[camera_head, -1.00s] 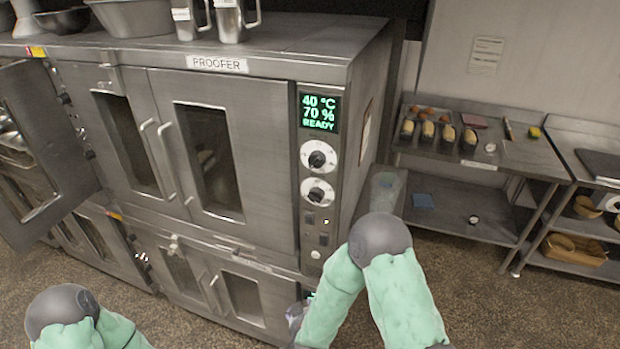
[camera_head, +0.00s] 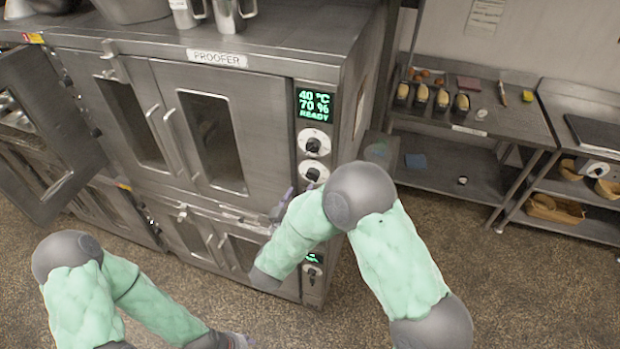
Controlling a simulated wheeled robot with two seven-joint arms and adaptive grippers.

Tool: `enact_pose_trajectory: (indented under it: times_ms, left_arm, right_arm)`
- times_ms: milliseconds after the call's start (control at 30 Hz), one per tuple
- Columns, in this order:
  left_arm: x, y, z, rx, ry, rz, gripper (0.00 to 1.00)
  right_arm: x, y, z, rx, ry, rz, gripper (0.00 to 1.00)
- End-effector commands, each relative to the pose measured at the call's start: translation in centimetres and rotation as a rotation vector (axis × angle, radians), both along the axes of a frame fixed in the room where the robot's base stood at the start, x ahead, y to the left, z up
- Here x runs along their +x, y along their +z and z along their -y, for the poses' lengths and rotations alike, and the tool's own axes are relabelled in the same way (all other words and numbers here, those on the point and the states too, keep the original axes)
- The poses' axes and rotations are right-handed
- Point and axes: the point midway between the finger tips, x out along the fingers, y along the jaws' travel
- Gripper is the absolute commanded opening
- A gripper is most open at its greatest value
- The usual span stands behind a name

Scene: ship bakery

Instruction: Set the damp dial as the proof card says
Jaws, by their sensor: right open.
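The steel proofer (camera_head: 270,95) has a control panel at its right front edge. Its green display (camera_head: 314,105) reads 40 °C, 70 % and READY. Below it are an upper dial (camera_head: 313,143) and a lower dial (camera_head: 313,172), white with dark knobs. Their markings are too small to read, so I cannot tell which is damp. My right gripper (camera_head: 281,204) is open, left of and below the lower dial, partly hidden by my forearm. My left gripper (camera_head: 238,341) is low at the bottom edge, its fingers barely visible. A sheet (camera_head: 484,15) hangs on the wall, unreadable.
An open oven door (camera_head: 38,125) stands out at the left. Steel jugs (camera_head: 228,14) stand on the proofer top. At the right, a steel table (camera_head: 505,120) bears several loaf tins. A second lit display (camera_head: 313,258) shows lower on the cabinet. The floor in front is clear.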

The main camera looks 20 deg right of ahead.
Motion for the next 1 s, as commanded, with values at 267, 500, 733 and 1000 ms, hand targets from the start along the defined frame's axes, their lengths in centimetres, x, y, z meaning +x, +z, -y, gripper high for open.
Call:
enact_pose_trajectory:
  times_ms: [267, 500, 733, 1000]
  left_arm:
    - [0.0, 1.1, 0.0, 0.000, 0.000, 0.000, 0.48]
    - [0.0, 1.4, 0.0, 0.000, 0.000, 0.000, 0.48]
    - [0.0, 1.4, 0.0, 0.000, 0.000, 0.000, 0.48]
    - [0.0, 1.4, 0.0, 0.000, 0.000, 0.000, 0.48]
  right_arm:
    - [3.9, 0.1, 2.7, 0.001, -0.002, -0.001, 0.63]
    - [5.5, 0.0, 3.7, 0.000, 0.001, -0.001, 0.63]
    - [5.7, 0.0, 3.8, 0.000, 0.002, -0.001, 0.63]
    - [5.7, 0.0, 3.8, 0.000, 0.002, -0.001, 0.13]
